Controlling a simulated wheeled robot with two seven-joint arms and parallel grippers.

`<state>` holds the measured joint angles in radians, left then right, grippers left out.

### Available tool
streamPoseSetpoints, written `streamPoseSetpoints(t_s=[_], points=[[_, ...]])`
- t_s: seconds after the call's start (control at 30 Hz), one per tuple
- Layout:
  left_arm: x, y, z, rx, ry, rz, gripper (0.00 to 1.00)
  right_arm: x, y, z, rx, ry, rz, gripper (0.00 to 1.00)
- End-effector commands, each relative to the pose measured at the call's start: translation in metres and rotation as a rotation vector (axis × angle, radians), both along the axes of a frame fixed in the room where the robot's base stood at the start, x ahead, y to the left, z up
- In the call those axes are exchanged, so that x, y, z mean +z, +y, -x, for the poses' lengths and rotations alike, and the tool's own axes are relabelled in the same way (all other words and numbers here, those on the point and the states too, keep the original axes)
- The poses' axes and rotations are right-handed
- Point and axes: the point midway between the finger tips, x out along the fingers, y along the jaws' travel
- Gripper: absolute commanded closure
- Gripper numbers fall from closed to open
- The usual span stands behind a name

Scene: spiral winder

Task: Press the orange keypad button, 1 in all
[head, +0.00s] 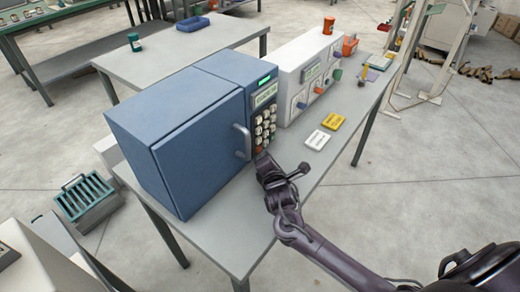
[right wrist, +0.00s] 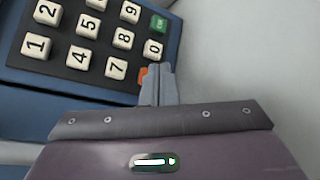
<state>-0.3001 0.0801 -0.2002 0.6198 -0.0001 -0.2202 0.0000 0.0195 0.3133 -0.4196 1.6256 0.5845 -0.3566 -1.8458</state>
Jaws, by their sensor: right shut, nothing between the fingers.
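The keypad (right wrist: 99,48) is on the front panel of a blue box-shaped machine (head: 175,150). It has cream number keys, a green key (right wrist: 159,22) and the orange button (right wrist: 143,72). In the right wrist view the orange button shows beside my fingertips, partly hidden behind them. My right gripper (right wrist: 158,68) is shut and empty, its tips at the orange button's edge. I cannot tell whether they touch it. In the head view my right gripper (head: 262,158) is just below the keypad's lower end. My left gripper is not in view.
The blue machine has a door handle (head: 241,142) close left of my gripper. A white panel box (head: 306,72) with coloured knobs stands behind it on the grey table (head: 225,237). Yellow (head: 332,122) and white (head: 317,140) cards lie to the right.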

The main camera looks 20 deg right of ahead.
Motion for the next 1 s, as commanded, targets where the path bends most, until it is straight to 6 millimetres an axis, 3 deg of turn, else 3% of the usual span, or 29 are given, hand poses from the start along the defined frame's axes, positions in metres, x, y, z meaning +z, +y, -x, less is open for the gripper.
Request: streamPoseSetpoints(t_s=[1.0], points=[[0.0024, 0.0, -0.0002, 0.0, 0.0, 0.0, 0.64, 0.0008, 0.0062, -0.0084, 0.002, -0.001, -0.001, 1.0]])
